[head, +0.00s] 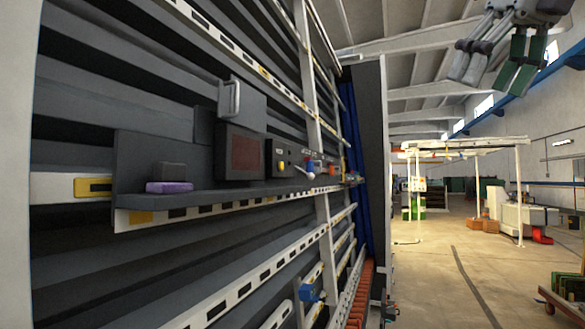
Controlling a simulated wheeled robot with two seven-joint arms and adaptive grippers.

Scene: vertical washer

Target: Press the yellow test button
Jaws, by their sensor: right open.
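A small yellow button (282,166) shows on the face of a dark control box (279,158) mounted on the grey slatted machine at left. Beside it is a box with a dark reddish screen (247,153). A small knob or lever sits just right of the yellow button. My right gripper (488,76) hangs at the top right, open and empty, with its fingers pointing down. It is well apart from the control box. Its upper part is cut off by the frame. My left gripper is not in view.
A shelf-like ledge (220,197) below the box carries a purple block (168,187). White slotted rails and an upright bar (327,240) cross the machine front. The aisle floor (440,285) is open. A cart (565,305) stands at lower right.

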